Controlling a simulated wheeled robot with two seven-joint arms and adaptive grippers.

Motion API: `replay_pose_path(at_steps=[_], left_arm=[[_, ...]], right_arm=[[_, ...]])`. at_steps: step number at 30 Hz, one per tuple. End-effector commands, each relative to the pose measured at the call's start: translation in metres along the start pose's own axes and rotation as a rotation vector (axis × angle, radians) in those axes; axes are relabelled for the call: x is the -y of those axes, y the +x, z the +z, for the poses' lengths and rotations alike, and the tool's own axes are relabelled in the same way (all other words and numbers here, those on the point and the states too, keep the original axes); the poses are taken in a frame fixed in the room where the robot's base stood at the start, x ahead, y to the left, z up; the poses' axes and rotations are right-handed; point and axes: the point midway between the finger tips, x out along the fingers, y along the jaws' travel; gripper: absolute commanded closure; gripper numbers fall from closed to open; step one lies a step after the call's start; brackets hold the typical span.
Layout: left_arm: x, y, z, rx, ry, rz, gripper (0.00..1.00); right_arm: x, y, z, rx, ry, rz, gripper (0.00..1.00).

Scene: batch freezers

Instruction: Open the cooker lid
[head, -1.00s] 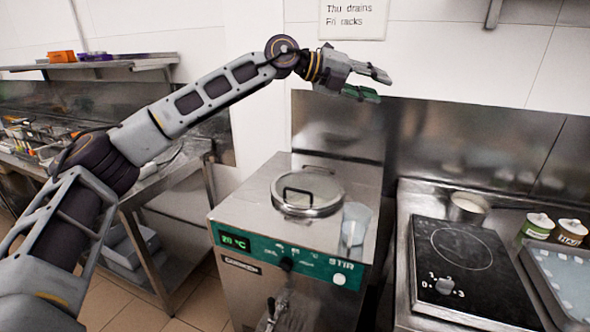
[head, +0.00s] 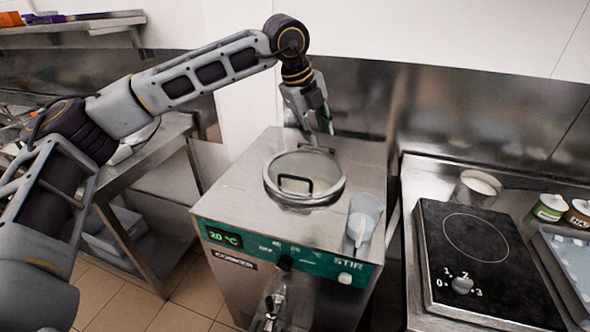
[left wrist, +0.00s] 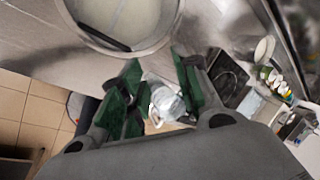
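The cooker (head: 235,185) is a steel machine with a green front panel. Its round lid (head: 336,191), with a metal rim and a dark bar handle (head: 296,184), lies flat on top and looks closed. My left gripper (head: 320,136) points down just behind the lid's far edge; in the head view I cannot tell whether it touches the rim. In the left wrist view my left gripper (left wrist: 162,82) has its green fingers apart with nothing held between them, and the lid (left wrist: 160,48) shows beside them with its handle (left wrist: 92,36). My right gripper is not in view.
A clear jug (head: 363,218) stands on the cooker's front right corner. To the right are a black hob (head: 485,270), a pot (head: 477,187), small tins (head: 548,207) and a tray (head: 575,265). A steel table (head: 160,145) stands at the left.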

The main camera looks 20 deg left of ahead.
Motion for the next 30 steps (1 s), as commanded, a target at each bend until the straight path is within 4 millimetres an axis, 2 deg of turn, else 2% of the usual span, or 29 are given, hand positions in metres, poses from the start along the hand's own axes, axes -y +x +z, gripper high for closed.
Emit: replay_pose_path(at_steps=[6, 15, 21, 30], left_arm=[[-0.026, -0.002, 0.017, 0.087, -0.223, 0.108, 0.68], [-0.051, -0.007, 0.024, 0.167, -0.525, 0.201, 0.68], [-0.052, -0.008, 0.024, 0.183, -0.65, 0.196, 0.68], [-0.052, -0.008, 0.024, 0.185, -0.679, 0.193, 0.68]], right_arm=[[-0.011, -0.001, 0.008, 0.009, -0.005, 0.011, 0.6], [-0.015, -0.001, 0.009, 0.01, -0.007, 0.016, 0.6], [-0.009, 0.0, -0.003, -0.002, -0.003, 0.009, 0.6], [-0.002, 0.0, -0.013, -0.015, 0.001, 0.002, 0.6]])
